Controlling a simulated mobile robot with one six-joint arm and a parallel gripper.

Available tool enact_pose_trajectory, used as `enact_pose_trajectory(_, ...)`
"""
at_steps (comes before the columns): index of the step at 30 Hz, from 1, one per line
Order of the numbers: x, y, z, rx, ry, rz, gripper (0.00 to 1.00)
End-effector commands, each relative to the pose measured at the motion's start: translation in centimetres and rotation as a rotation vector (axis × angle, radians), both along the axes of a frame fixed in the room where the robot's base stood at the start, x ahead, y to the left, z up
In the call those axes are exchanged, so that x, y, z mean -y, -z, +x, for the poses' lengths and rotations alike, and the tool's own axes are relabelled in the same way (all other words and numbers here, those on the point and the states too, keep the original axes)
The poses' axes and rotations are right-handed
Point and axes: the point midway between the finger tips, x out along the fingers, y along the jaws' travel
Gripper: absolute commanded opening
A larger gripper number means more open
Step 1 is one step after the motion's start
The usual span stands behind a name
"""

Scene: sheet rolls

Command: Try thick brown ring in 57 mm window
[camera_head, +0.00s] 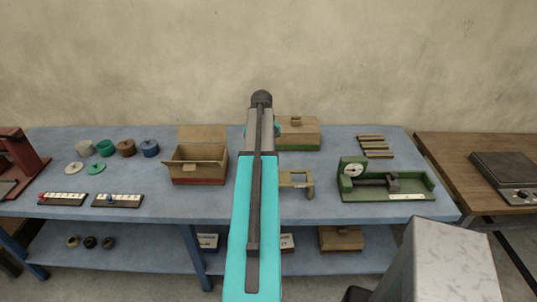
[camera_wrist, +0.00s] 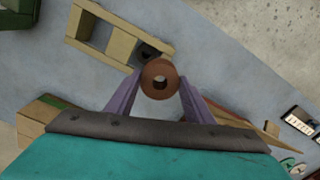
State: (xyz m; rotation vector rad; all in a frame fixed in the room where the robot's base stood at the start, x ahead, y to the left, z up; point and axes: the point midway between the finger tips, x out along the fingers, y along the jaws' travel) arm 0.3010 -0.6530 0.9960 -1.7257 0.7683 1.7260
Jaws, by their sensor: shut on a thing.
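In the wrist view, my gripper (camera_wrist: 160,84) has its two purple fingers shut on a thick brown ring (camera_wrist: 149,72) with a small centre hole. The ring's end faces the camera. The tan window gauge (camera_wrist: 98,52) lies just beyond and to the upper left of the ring, with a dark round spot by its near end. I cannot tell whether the ring touches the gauge or is above it. In the head view, the gauge (camera_head: 309,186) stands right of my arm, partly hidden by it. My fingers and the held ring are hidden there. No size marking is readable.
An open cardboard box (camera_head: 198,178) stands left of my arm, a closed box (camera_head: 300,134) behind it. A green dial device (camera_head: 400,192) is at right. Several rolls, including a brown one (camera_head: 126,148), and two marked strips are at left. Blue table is clear around the gauge's right.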

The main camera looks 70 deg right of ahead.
Motion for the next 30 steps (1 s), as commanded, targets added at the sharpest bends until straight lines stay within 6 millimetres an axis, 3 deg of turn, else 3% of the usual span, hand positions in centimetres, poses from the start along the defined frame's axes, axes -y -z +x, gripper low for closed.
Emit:
enact_pose_trajectory(3, 1.2, -0.2, -2.5, 0.0, 0.043, 0.0, 0.24)
enact_pose_trajectory(8, 1.8, -0.2, -4.0, 0.0, 0.068, 0.0, 0.24)
enact_pose_trajectory(30, 1.8, 1.0, -4.1, -0.001, 0.07, 0.001, 0.24)
